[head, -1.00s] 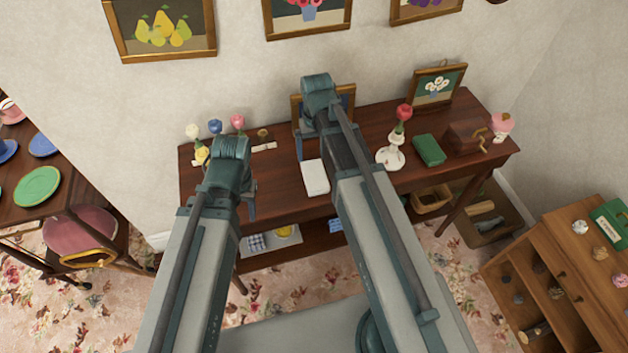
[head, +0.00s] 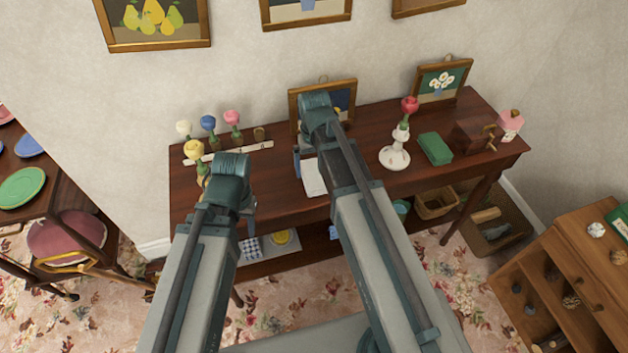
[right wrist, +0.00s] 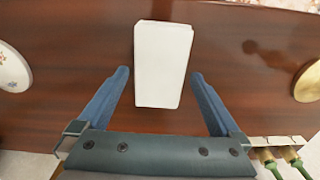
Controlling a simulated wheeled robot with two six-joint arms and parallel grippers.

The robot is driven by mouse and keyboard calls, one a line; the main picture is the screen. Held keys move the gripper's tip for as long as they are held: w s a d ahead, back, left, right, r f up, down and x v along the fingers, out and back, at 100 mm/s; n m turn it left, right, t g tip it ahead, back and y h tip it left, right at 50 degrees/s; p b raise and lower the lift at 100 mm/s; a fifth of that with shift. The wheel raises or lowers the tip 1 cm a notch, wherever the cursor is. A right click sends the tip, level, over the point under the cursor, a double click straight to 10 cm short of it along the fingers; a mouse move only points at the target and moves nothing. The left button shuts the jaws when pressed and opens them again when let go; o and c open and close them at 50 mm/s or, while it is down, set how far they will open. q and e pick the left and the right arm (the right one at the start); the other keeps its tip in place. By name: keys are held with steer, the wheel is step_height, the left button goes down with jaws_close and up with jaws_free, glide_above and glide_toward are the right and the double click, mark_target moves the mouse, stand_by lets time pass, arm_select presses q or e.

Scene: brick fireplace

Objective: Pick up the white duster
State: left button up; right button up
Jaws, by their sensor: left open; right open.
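The white duster (head: 314,178) lies flat on the dark wooden table (head: 365,190), partly hidden by my right arm in the head view. In the right wrist view the white duster (right wrist: 163,60) is a plain white block, lengthwise between the fingers. My right gripper (right wrist: 160,75) is open, one blue finger on each side of the duster with gaps showing. I cannot tell how high the fingertips are above the table. My left gripper (head: 243,207) is open near the table's front left edge, its fingers mostly hidden by its wrist, apart from the duster.
Several flowers (head: 208,124) stand at the table's left. A white vase (head: 395,152) with a red flower, a green block (head: 435,148) and a wooden box (head: 474,136) stand right of the duster. A framed picture (head: 345,92) leans behind. A wooden cabinet (head: 560,265) stands at the lower right.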

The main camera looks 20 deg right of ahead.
mark_target(314, 173)
step_height(314, 173, down, 3)
steer(key=shift+f+b, duration=0.1)
steer(key=shift+b, duration=1.05)
arm_select(q)
step_height(314, 173, down, 3)
steer(key=shift+f, duration=0.1)
arm_select(e)
steer(key=c, duration=1.3)
steer(key=shift+o, duration=0.2)
arm_select(q)
steer(key=shift+r+p, duration=0.25)
steer(key=shift+p, duration=0.05)
arm_select(e)
steer(key=shift+r, duration=0.3)
